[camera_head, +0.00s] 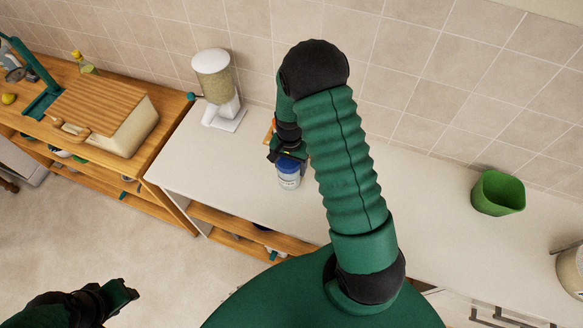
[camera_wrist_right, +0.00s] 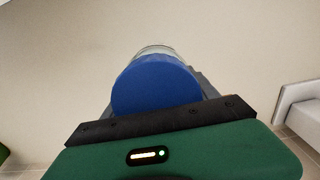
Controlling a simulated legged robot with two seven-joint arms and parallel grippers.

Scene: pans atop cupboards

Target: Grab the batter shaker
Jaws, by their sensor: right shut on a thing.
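The batter shaker (camera_head: 289,180) is a clear, pale bottle with a blue lid. It stands upright at the white counter, left of my raised right arm in the head view. My right gripper (camera_head: 287,158) is shut on it near the lid. In the right wrist view the blue lid (camera_wrist_right: 156,84) fills the middle, just beyond the gripper's dark edge, with a bit of the clear body behind it. I cannot tell whether its base touches the counter. My left gripper (camera_head: 122,290) is low at the left over the floor, and its jaw state is unclear.
A cereal dispenser (camera_head: 216,85) stands at the back left of the white counter (camera_head: 415,200). A green container (camera_head: 497,193) stands at the right. A wooden cupboard at the left carries a bread box (camera_head: 135,133) and a bottle (camera_head: 84,63). The counter between my right arm and the green container is clear.

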